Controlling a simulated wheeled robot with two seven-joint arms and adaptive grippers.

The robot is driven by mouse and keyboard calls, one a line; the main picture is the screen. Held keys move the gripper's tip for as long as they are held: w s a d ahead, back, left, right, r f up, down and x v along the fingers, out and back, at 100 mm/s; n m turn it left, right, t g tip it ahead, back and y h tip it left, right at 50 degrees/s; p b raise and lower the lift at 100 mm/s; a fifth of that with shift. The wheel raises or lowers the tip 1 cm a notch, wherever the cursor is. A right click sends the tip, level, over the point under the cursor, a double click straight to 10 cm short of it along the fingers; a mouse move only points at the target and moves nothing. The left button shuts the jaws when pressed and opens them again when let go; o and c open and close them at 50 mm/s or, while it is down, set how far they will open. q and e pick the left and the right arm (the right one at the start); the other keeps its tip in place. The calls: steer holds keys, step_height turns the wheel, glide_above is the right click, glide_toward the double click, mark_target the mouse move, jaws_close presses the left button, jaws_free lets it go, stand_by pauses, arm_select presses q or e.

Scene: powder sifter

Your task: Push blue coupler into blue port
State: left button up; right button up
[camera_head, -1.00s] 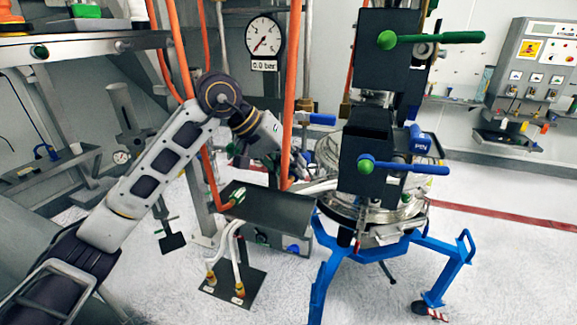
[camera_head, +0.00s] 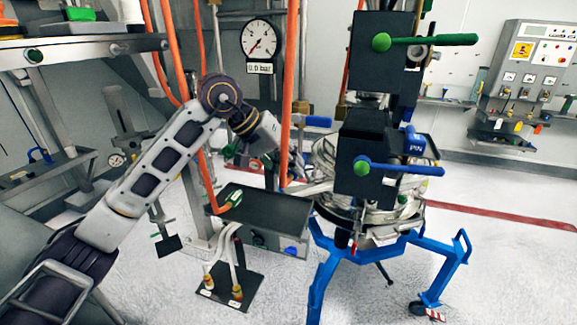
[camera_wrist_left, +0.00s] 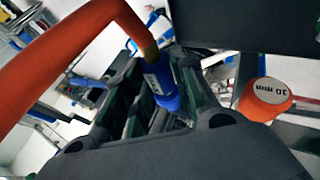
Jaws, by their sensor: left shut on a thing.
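My left gripper (camera_head: 284,158) is behind an orange hose, between the hose rack and the sifter in the head view. Its fingertips are partly hidden there. In the left wrist view the blue coupler (camera_wrist_left: 163,85), on the end of an orange hose (camera_wrist_left: 62,55), sits between the dark fingers, which are shut on it. My right gripper is not in view.
The sifter (camera_head: 372,215) stands on a blue frame (camera_head: 318,275) just right of my gripper. Orange hoses hang nearby. The floor at front right is mostly clear.

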arm_select(q)
steer(key=shift+w, duration=0.15)
stand_by(0.3)
steer(key=o, duration=1.1)
steer(key=shift+v, duration=6)
